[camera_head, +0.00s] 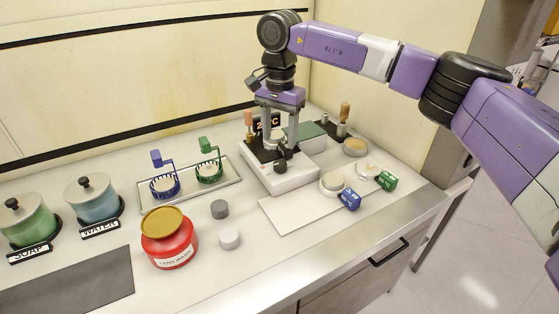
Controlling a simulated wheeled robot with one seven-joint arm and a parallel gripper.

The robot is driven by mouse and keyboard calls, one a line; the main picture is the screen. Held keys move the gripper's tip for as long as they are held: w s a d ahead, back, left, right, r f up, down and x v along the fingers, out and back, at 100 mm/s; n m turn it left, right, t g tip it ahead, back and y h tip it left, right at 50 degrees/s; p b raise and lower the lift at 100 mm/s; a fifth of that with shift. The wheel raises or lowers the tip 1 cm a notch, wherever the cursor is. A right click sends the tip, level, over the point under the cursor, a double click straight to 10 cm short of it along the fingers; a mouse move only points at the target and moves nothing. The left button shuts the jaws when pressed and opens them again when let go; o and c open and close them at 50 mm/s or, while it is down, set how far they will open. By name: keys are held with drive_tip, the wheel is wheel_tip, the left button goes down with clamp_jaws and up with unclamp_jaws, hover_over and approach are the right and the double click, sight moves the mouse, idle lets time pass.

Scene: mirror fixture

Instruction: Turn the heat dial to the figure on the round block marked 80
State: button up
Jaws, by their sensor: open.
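A white box-shaped device (268,181) with a dark top stands at the middle back of the bench. A black dial (281,163) sits on its front part. My gripper (281,138) points down above the device, open, with its fingers just above and behind the dial; I cannot tell if they touch anything. No round block marked 80 is readable. Round candidates are a dark grey block (219,209), a light grey block (229,239), and pale round pieces beside a blue tag (349,199) and a green tag (387,181), whose figures are too small to read.
A red jar (169,240) with a tan lid stands front left of the grey blocks. A tray (225,183) holds blue and green wire baskets. Soap (28,222) and water (93,200) pots stand left. A white board (296,215) lies front right of the device.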

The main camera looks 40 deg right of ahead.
sight(280, 163)
drive_tip(key=shift+s+n, duration=0.25)
drive_tip(key=shift+n, duration=0.05)
drive_tip(key=shift+f, duration=0.2)
wheel_tip(280, 163, down, 8)
drive_tip(key=shift+r+p, duration=0.25)
drive_tip(key=shift+p, duration=0.25)
drive_tip(key=shift+c, duration=0.5)
clamp_jaws()
